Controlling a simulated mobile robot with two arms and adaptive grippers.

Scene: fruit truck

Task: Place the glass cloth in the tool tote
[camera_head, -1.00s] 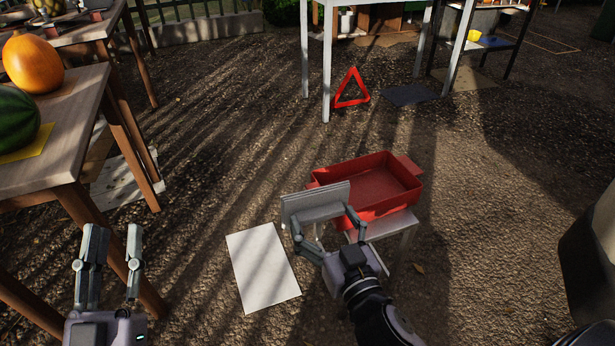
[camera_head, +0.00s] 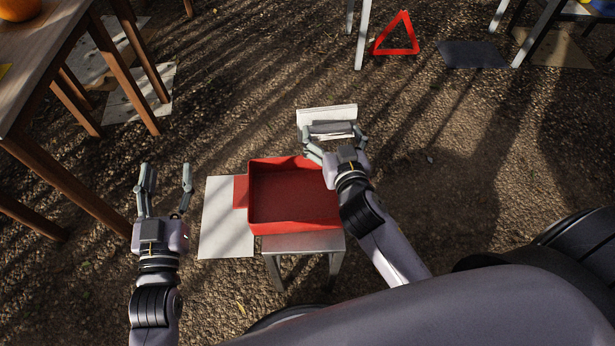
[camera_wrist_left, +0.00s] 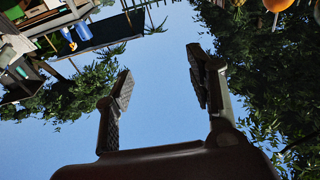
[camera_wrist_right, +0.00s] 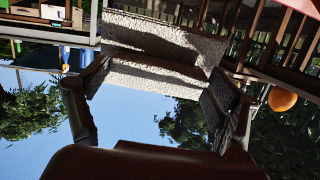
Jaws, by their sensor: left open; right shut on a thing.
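The glass cloth (camera_head: 327,121) is a pale, folded rectangular cloth. My right gripper (camera_head: 334,144) is shut on its near edge and holds it just past the far side of the tote. The cloth also shows between the fingers in the right wrist view (camera_wrist_right: 165,42). The tool tote (camera_head: 290,200) is a red open box with end tabs and looks empty; my right wrist covers part of its right side. My left gripper (camera_head: 166,180) is open and empty, left of the tote. In the left wrist view its fingers (camera_wrist_left: 160,88) stand apart against sky.
The tote stands on a small grey stool (camera_head: 300,243). A white sheet (camera_head: 222,222) lies on the ground left of it. A wooden table (camera_head: 45,50) is at the upper left. A red warning triangle (camera_head: 397,50) and dark mat (camera_head: 473,54) lie farther back.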

